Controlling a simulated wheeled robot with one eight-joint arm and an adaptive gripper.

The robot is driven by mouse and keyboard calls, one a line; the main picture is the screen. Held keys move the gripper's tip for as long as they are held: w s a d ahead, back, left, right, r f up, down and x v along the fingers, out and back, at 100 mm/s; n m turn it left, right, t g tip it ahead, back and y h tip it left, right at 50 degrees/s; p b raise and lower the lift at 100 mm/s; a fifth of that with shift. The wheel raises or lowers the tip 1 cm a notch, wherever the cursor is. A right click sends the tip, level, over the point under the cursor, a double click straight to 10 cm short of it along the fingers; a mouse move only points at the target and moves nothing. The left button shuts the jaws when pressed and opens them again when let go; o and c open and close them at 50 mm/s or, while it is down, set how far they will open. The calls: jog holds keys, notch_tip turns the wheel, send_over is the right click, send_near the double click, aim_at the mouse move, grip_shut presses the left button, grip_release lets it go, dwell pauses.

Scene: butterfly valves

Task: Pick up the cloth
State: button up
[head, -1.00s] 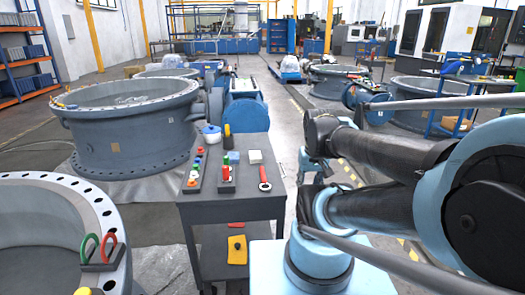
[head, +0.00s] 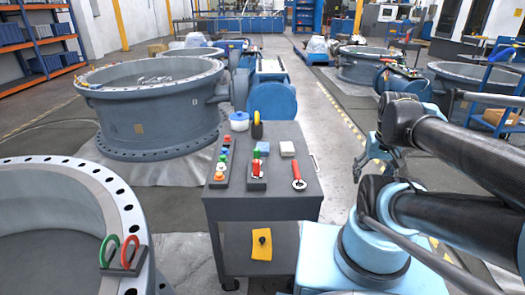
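A small folded blue piece (head: 262,148) that looks like cloth lies on top of the dark grey cart (head: 285,208), near its back edge. A yellow piece (head: 261,252), perhaps also cloth, lies on the cart's lower shelf with a small dark thing on it. I cannot tell for sure which is the task's cloth. My gripper (head: 388,162) hangs from the arm to the right of the cart, well apart from both pieces. It is small and partly hidden by my arm, so its opening is unclear.
The cart top also holds a white block (head: 287,148), a red-handled wrench (head: 298,178), a blue-white pot (head: 239,121) and a rack of coloured parts (head: 222,163). Large valve rings (head: 150,105) stand left of the cart. Floor right of the cart is partly clear.

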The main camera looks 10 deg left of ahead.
jog(key=shift+o, duration=1.3)
jog(key=w+a+r+n, duration=0.5)
jog(key=w+r, duration=0.1)
jog(key=w, duration=0.2)
jog(key=shift+a+r+g+y, duration=0.2)
jog(key=shift+r+g+y, duration=0.1)
jog(key=shift+r+y, duration=0.1)
notch_tip(320, 180, up, 3)
jog(key=n+g+y, duration=0.1)
jog(key=n+g, duration=0.1)
jog(key=n, duration=1.2)
send_over(263, 146)
jog(key=d, duration=0.3)
jog(key=a+f, duration=0.1)
jog(key=f, duration=0.4)
jog(key=a+f, duration=0.1)
jog(key=f, duration=1.1)
jog(key=shift+s+a+f, duration=0.15)
jog(key=shift+a, duration=0.25)
jog(key=c, duration=1)
